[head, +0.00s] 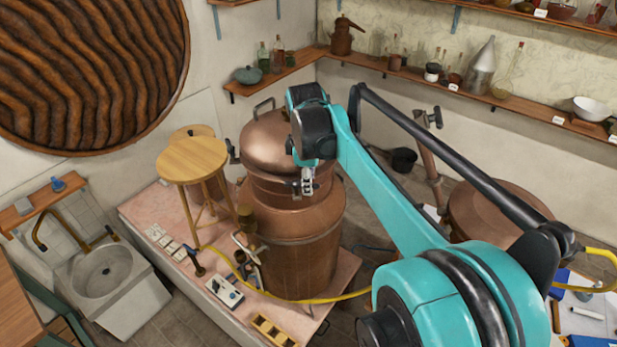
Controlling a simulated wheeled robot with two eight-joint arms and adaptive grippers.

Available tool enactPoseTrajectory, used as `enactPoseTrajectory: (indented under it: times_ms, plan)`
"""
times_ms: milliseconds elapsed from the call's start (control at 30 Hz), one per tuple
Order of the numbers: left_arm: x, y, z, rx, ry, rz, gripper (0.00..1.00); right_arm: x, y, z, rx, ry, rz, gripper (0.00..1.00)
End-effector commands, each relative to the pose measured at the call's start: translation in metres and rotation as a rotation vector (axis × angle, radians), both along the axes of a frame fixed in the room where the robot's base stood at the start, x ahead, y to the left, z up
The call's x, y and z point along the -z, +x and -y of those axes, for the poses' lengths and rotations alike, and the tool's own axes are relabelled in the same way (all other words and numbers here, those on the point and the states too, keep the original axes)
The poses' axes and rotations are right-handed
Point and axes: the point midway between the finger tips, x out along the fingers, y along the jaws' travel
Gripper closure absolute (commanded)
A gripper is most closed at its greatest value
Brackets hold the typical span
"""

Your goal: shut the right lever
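The copper still (297,240) stands on a pink stone plinth, its domed lid (265,145) on top with a grey handle. My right arm reaches in from the right, and its wrist covers the lid's right side. My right gripper (308,181) points down at the still's neck, close to a small dark metal fitting (296,187) that may be the right lever. The fitting is partly hidden, and I cannot tell whether they touch. The finger gap is too small to read. Another dark clamp (233,151) shows at the lid's left edge. My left gripper is out of view.
A wooden stool (192,160) stands left of the still on the plinth (150,205). A yellow hose (320,299) runs along the plinth's front, past a valve (246,248) and small boxes. A sink (103,273) is at left; bottle shelves line the walls.

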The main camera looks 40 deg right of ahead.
Motion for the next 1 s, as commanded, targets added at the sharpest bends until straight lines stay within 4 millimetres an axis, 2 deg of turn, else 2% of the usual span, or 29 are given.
enactPoseTrajectory:
  times_ms: [233, 267, 367, 400, 767, 1000]
  plan:
    - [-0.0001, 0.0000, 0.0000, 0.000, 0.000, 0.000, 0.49, 0.0015, 0.0001, 0.0001, 0.001, 0.000, 0.000, 0.66]
    - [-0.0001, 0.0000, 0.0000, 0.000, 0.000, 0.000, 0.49, 0.0015, 0.0001, 0.0001, 0.000, 0.000, 0.000, 0.71]
    - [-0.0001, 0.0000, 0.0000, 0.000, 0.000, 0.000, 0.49, 0.0014, 0.0003, 0.0001, 0.001, 0.000, 0.000, 0.98]
    - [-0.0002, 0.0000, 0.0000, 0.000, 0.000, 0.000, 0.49, 0.0014, 0.0002, 0.0000, 0.001, 0.000, 0.000, 1.00]
    - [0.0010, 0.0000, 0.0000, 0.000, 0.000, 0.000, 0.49, 0.0018, -0.0003, -0.0010, 0.023, 0.000, 0.000, 1.00]
    - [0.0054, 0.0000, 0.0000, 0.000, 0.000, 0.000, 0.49, 0.0025, -0.0023, -0.0041, 0.138, -0.001, -0.001, 1.00]
